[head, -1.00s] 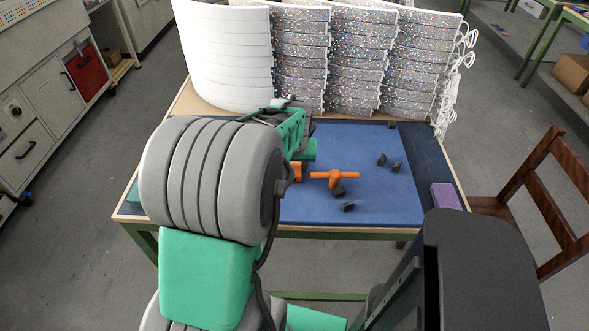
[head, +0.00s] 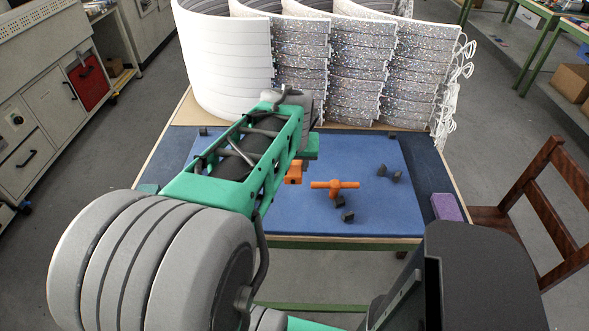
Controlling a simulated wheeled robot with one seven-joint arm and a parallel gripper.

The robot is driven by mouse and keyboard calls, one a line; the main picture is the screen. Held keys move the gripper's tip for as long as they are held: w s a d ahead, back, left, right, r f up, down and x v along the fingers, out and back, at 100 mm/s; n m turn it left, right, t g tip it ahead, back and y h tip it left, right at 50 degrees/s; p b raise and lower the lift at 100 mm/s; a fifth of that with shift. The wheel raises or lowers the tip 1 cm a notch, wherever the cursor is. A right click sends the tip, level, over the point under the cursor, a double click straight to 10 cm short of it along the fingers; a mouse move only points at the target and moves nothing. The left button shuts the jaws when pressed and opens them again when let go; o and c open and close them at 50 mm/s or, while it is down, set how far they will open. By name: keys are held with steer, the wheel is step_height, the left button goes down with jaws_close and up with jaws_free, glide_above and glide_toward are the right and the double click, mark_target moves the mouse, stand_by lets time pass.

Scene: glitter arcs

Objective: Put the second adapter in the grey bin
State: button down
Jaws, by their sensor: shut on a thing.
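My gripper (head: 302,157) is at the end of my green arm, over the middle of the blue mat. My forearm hides most of it. A blocky orange adapter (head: 294,173) shows just below it, and the jaws appear shut on it. Whether it touches the mat is hard to tell. A second orange piece, T-shaped with a round middle (head: 335,187), lies on the blue mat (head: 300,215) to the right of the gripper. I cannot make out a grey bin for certain.
Several small dark blocks (head: 347,215) lie on the mat's right part. A purple block (head: 446,207) is at the table's right edge. Tall curved white and glitter panels (head: 330,70) stand along the back. A wooden chair (head: 540,215) is at the right.

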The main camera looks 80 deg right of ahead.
steer(key=s+a+r, duration=0.2)
steer(key=a+r, duration=0.2)
steer(key=a, duration=0.5)
steer(key=d+m, duration=0.2)
steer(key=d, duration=0.2)
steer(key=w+n, duration=0.2)
steer(key=w, duration=0.6)
steer(key=w+a+n+t+y+p, duration=0.1)
steer(key=w+a+n, duration=0.25)
steer(key=w, duration=0.45)
steer(key=w+a+n+t+p, duration=0.1)
steer(key=w+a+n, duration=0.1)
steer(key=w+a, duration=0.4)
steer(key=w+a+n+y+p, duration=0.1)
steer(key=w+a+n, duration=0.4)
steer(key=a, duration=0.8)
steer(key=w+a+n+t+y+p, duration=0.1)
steer(key=w+a+n+y, duration=0.1)
steer(key=w+a+n, duration=0.3)
steer(key=w+a+f, duration=0.1)
steer(key=w+a, duration=0.3)
steer(key=a, duration=0.5)
steer(key=shift+w+a+t, duration=0.15)
steer(key=shift+a+t, duration=0.15)
